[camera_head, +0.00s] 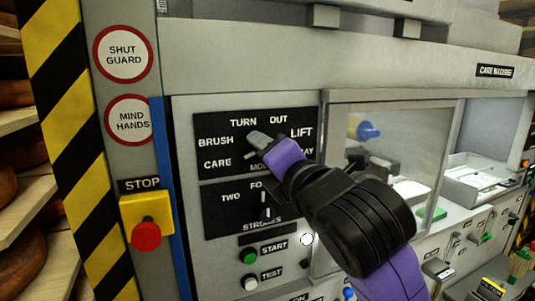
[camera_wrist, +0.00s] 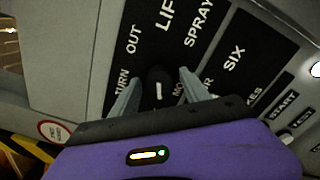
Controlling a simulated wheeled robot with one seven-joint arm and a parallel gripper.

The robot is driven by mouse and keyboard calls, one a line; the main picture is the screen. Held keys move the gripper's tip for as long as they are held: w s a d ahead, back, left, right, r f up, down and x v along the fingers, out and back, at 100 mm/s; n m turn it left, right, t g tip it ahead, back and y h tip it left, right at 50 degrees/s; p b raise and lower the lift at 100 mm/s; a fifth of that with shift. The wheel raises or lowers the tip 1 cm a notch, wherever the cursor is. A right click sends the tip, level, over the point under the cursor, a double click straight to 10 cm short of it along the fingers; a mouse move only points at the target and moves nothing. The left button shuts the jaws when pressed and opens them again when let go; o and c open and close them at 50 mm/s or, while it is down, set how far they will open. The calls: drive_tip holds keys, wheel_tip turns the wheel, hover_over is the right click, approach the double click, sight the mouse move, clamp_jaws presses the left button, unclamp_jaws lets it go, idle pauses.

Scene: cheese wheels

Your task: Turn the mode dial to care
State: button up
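The mode panel (camera_head: 215,125) is black with white labels TURN, OUT, LIFT, SPRAY, BRUSH and CARE; CARE (camera_head: 217,163) is at its lower left. The mode dial (camera_wrist: 158,84) is a dark round knob with a short white mark, seen in the wrist view. I cannot tell for sure which label the mark points to. My gripper (camera_wrist: 158,80) is open, with one grey finger on each side of the dial. I cannot tell whether the fingers touch it. In the head view my gripper (camera_head: 256,146) hides the dial and part of the panel.
Below is the strokes panel (camera_head: 225,213) with its own dial, partly hidden by my arm. Under it are the green START button (camera_head: 248,255) and white TEST button (camera_head: 249,283). A red STOP button (camera_head: 146,236) on a yellow box stands left. A clear guard window (camera_head: 400,130) is right.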

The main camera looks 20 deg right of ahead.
drive_tip(key=s+b, duration=0.6)
drive_tip(key=s, duration=0.1)
drive_tip(key=shift+s, duration=0.4)
idle(0.6)
